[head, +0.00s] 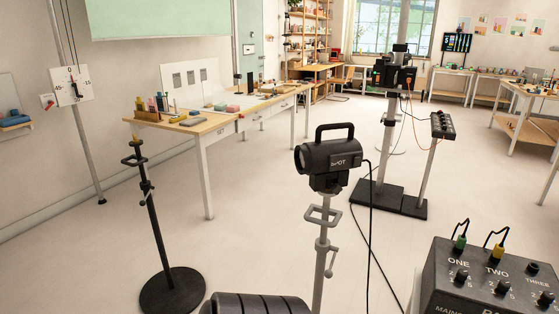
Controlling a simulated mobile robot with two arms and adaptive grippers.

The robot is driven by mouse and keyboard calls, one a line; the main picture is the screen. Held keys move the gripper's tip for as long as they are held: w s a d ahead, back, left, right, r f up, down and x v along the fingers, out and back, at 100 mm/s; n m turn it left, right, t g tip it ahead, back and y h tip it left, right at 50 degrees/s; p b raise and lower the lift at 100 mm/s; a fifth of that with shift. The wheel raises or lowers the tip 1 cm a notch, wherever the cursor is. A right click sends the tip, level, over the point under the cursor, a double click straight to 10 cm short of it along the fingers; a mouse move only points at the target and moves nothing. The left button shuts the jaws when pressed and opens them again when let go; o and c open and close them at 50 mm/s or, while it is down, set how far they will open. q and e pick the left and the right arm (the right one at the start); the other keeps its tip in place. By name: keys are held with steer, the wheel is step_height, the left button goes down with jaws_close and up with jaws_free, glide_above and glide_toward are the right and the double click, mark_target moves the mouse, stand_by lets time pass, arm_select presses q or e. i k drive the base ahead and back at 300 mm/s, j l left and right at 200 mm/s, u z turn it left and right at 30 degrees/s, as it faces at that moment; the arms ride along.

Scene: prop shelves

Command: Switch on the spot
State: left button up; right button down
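The spot (330,157) is a black lamp with a top handle and the label SPOT, on a grey stand (321,240) in the middle. Its front points left, and I see no glow or beam from it. A black cable hangs from its right side to the floor. A black control box (490,280) at the bottom right is marked ONE, TWO, THREE and MAINS. A green plug (460,243) is in ONE and a yellow plug (498,250) in TWO; socket THREE (533,268) looks empty. Knobs sit below. The box's lower part is cut off. Neither gripper is in view.
A black stand (160,220) with a round base is at left. A ribbed black shape (255,304) is at the bottom edge. A long table (215,126) with small objects lies behind. Farther back is a column on a black base (390,198). The middle floor is mostly clear.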

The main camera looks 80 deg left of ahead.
mark_target(356, 161)
steer(key=u, duration=2.2)
steer(key=i+j+u, duration=0.1)
steer(key=i+j, duration=0.2)
